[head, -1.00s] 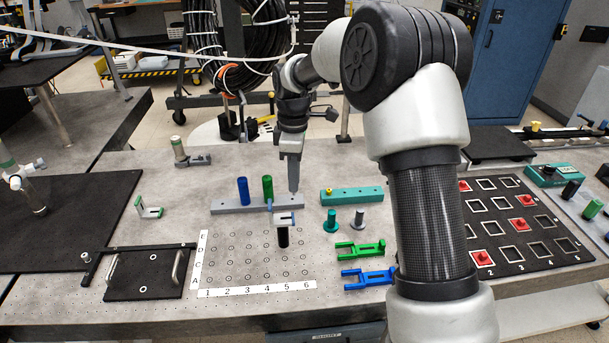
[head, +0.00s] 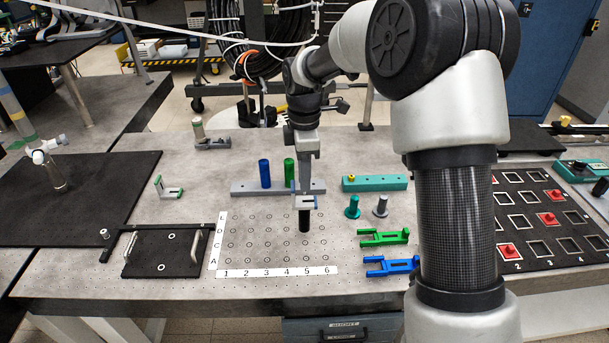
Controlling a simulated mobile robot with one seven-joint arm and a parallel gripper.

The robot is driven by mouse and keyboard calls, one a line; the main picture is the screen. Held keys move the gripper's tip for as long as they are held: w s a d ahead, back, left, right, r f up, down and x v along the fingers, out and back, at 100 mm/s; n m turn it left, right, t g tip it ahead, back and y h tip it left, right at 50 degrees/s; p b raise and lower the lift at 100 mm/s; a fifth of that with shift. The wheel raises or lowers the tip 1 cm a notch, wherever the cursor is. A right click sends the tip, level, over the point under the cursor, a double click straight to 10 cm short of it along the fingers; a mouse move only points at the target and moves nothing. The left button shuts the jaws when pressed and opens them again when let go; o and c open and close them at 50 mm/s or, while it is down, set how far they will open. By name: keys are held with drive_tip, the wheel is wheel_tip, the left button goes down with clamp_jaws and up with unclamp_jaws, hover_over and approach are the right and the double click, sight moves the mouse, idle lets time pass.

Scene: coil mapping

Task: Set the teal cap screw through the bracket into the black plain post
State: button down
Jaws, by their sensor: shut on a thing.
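The black plain post (head: 304,221) stands upright on the grid board near column 5, towards its back rows. A pale grey bracket (head: 304,202) with blue edging sits at the post's top; whether it rests on the post or hovers just above is too small to tell. My gripper (head: 306,188) points down at the bracket and is shut on it, though the fingertips are small and partly merge with it. The teal cap screw (head: 352,207) stands head down on the table, right of the post, apart from my gripper.
A grey cap screw (head: 380,206) stands beside the teal one. Green (head: 384,238) and blue (head: 390,266) forked parts lie in front. A grey rail (head: 240,188) with blue and green posts is behind my gripper; a teal block (head: 374,183) lies back right.

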drive_tip(key=shift+f+b, duration=0.5)
drive_tip(key=shift+f, duration=0.5)
drive_tip(key=shift+f+b, duration=0.5)
drive_tip(key=shift+f, duration=0.55)
idle(0.9)
drive_tip(key=m, duration=0.5)
drive_tip(key=c, duration=1.7)
unclamp_jaws()
drive_tip(key=shift+o, duration=0.2)
